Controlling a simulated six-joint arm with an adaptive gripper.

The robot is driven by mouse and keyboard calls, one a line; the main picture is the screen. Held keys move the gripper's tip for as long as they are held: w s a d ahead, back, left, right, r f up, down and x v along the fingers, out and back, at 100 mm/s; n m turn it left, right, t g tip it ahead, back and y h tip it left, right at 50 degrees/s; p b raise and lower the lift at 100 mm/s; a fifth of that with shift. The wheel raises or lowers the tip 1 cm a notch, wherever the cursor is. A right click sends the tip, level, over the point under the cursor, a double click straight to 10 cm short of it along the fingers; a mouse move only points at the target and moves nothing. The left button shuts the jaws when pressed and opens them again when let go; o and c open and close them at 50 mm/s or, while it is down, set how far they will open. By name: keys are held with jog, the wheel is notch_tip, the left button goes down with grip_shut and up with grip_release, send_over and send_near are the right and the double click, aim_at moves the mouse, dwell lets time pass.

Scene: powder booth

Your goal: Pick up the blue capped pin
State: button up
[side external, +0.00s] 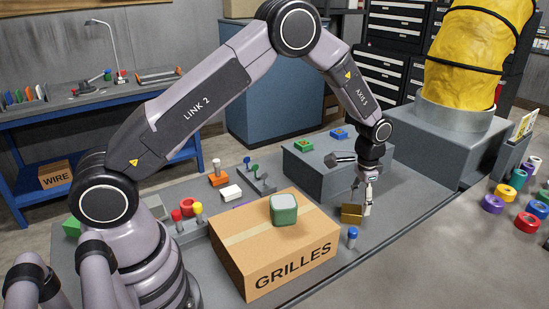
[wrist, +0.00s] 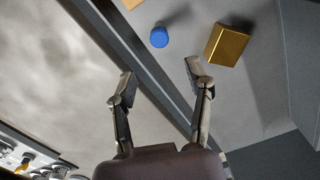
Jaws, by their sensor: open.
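The blue capped pin (side external: 352,237) stands upright on the grey table, just right of the cardboard box's front corner. In the wrist view its round blue cap (wrist: 159,37) shows from above, beyond the fingertips and between their lines. My gripper (side external: 363,196) is above the table, behind the pin and over the area by a gold block. In the wrist view my gripper (wrist: 158,78) has its two fingers spread apart with nothing between them. The pin's lower body is hidden under its cap in the wrist view.
A gold block (side external: 352,213) lies close to the pin, and also shows in the wrist view (wrist: 229,45). The GRILLES box (side external: 275,262) carries a green cube (side external: 284,209). A raised grey block (side external: 322,172) stands behind. The table's raised edge (wrist: 133,60) runs near the pin.

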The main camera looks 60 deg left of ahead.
aim_at(352, 240)
notch_tip(352, 240, down, 13)
jog(key=shift+s+f, duration=0.1)
jog(key=shift+s, duration=0.05)
dwell(0.4)
grip_shut()
